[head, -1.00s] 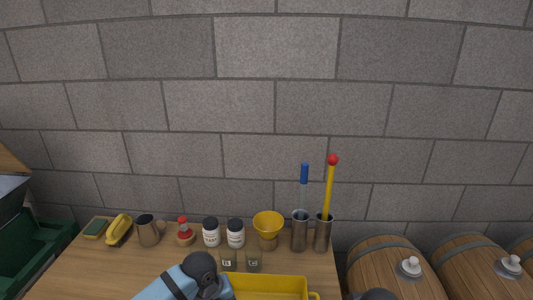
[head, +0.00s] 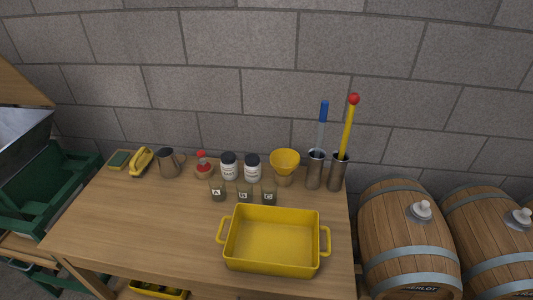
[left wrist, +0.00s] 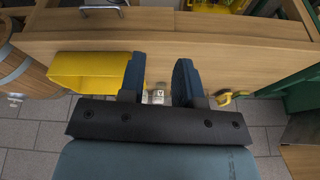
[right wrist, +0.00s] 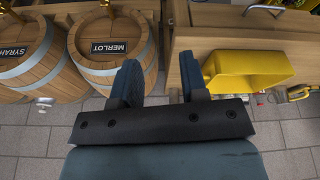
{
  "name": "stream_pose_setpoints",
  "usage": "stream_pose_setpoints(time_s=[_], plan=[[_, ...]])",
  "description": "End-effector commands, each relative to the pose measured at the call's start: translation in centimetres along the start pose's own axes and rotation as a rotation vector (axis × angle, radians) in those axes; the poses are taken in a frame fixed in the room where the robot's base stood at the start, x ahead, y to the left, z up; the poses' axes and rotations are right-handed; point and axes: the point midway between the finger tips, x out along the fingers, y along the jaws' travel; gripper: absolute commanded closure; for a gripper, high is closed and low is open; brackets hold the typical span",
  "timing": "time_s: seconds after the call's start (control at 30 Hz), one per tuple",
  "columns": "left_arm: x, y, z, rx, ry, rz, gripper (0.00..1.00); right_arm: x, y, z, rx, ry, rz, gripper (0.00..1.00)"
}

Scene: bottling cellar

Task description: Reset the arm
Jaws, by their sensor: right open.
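Neither of my arms shows in the head view. In the left wrist view my left gripper (left wrist: 158,82) has its two dark blue fingers apart, with nothing held. Behind the gap are small glass jars and the bench. In the right wrist view my right gripper (right wrist: 158,82) is open and empty, in front of the floor between a barrel and the bench. Both grippers are clear of the objects.
On the wooden bench (head: 130,222) stands an empty yellow tray (head: 272,243). Behind it are small jars, white bottles, a yellow funnel (head: 285,160), a metal jug (head: 168,162) and two metal cylinders. Barrels (head: 408,240) stand right, a green crate (head: 45,205) left.

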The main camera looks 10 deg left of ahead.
Motion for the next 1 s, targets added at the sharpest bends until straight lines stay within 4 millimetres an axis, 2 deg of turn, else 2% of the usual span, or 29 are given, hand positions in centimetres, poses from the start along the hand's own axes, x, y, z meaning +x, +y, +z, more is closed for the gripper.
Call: stream_pose_setpoints(time_s=[0.03,0.37,0.6,0.7,0.83,1.0], plan=[[0.0,-0.3,0.5,-0.043,0.005,-0.012,0.69,0.2,0.0,0.3,-0.007,0.005,0.001,0.6],[6.3,1.5,-2.0,0.002,0.231,0.022,0.69,6.4,-1.8,-2.1,-0.034,0.231,-0.033,0.6],[11.7,3.7,-2.7,0.024,0.466,0.058,0.69,11.8,-4.0,-2.7,-0.052,0.466,-0.072,0.6],[13.4,4.7,-2.6,0.029,0.566,0.074,0.69,13.4,-5.0,-2.6,-0.057,0.566,-0.089,0.6],[14.4,5.3,-2.4,0.032,0.648,0.085,0.69,14.5,-5.7,-2.4,-0.058,0.648,-0.101,0.6],[14.7,5.6,-2.4,0.032,0.68,0.089,0.69,14.8,-5.9,-2.3,-0.059,0.68,-0.105,0.6]])
